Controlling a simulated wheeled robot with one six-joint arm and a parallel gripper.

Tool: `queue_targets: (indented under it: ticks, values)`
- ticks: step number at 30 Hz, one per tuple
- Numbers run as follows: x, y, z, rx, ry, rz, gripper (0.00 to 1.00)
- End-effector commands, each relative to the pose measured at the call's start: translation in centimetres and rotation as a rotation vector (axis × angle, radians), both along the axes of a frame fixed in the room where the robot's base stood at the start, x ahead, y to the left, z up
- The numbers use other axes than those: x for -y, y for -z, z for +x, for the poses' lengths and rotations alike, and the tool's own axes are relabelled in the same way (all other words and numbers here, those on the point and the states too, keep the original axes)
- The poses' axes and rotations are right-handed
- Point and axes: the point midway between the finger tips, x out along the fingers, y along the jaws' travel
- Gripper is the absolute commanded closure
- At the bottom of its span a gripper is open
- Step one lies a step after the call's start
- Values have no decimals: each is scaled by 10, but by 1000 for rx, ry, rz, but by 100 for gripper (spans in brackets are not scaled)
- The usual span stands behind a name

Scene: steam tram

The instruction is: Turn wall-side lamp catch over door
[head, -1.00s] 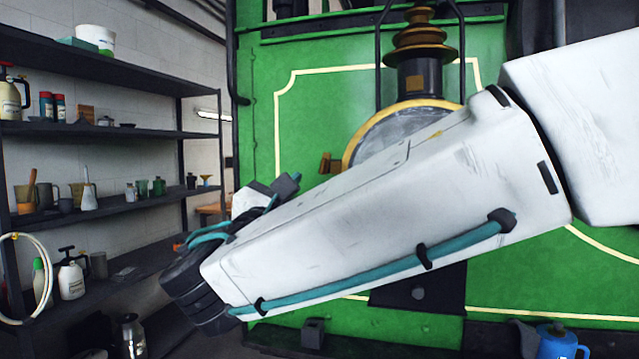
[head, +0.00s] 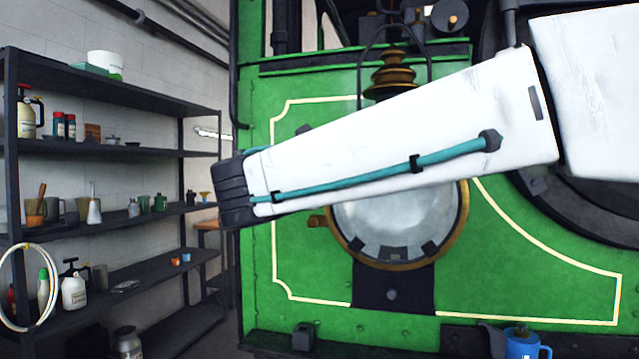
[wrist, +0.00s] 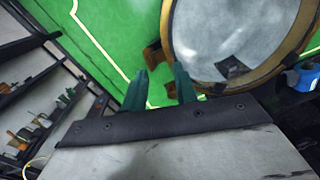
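The round lamp (head: 392,222) with a brass rim and glass front is mounted on the green tram end; my arm covers its upper part. A small brown-brass catch (head: 317,221) sticks out at the lamp's left rim, just below my arm. In the wrist view the lamp (wrist: 235,35) fills the upper right, and the catch (wrist: 153,54) shows at its left edge, just beyond my fingertips. My gripper (wrist: 161,70) has two dark green fingers set apart, with nothing held between them. I cannot tell whether they touch the catch. The head view hides the fingers behind my arm.
A dark shelf rack (head: 110,146) with bottles and cups stands along the left wall. A blue can (head: 522,343) is at the lower right. A brass stepped cap (head: 390,75) tops the lamp. The green panel (head: 540,285) is bare to the lamp's right.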

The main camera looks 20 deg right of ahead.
Motion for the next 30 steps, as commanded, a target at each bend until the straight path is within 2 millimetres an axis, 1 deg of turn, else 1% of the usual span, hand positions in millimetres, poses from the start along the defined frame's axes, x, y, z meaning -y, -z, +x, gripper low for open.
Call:
queue_targets:
  ticks: [1, 2, 4, 12, 16, 21, 28, 29, 30]
  values:
    - [-7, 3, 4, -17, -18, -10, 71]
    - [-9, 4, 6, -23, -22, -16, 71]
    - [-8, 4, 11, -28, -26, -23, 71]
    - [18, 4, 44, -28, -22, -23, 71]
    - [28, 4, 58, -27, -22, -21, 71]
    - [35, 4, 66, -26, -23, -21, 71]
    - [36, 4, 67, -26, -23, -22, 71]
    - [36, 4, 67, -26, -23, -22, 74]
    - [36, 4, 67, -26, -23, -22, 85]
